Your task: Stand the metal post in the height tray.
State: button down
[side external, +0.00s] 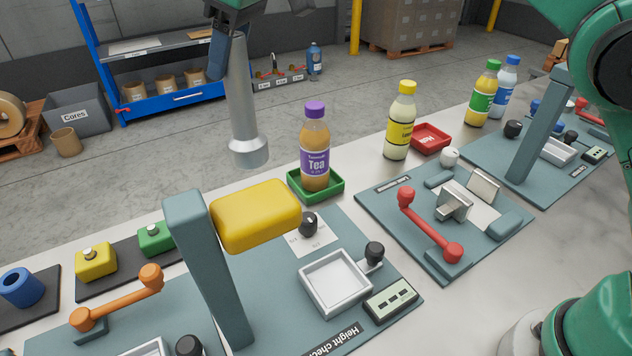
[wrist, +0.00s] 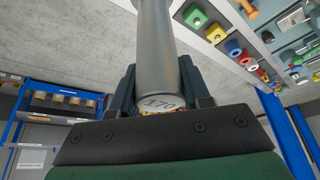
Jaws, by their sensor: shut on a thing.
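The metal post (side external: 243,110) is a grey cylinder with a wider foot, hanging nearly upright, slightly tilted, in the side external view. My gripper (side external: 229,62) is shut on its upper part. In the wrist view the post (wrist: 155,45) runs away between the jaws of my gripper (wrist: 157,88), and its near end carries a label that seems to read 170. The height tray (side external: 335,284) is a pale square tray on the teal Height check board (side external: 400,270). The post's foot is in the air, behind and left of the tray, apart from it.
A yellow block (side external: 255,214) on a teal column (side external: 207,270) stands between the post and tray. A tea bottle (side external: 315,150) in a green tray (side external: 330,189) stands right of the post. Black knobs (side external: 374,253) and a red-handled fixture (side external: 430,225) are nearby.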

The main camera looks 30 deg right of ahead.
jog(key=s+d+r, duration=0.2)
jog(key=s+r, duration=0.2)
jog(key=s, duration=0.4)
jog(key=s+d+r, duration=0.2)
jog(key=s+r, duration=0.1)
jog(key=s, duration=0.6)
notch_tip(320, 180, down, 19)
jog(key=shift+f, duration=0.15)
jog(key=shift+f, duration=0.15)
jog(key=shift+c, duration=2.1)
grip_release()
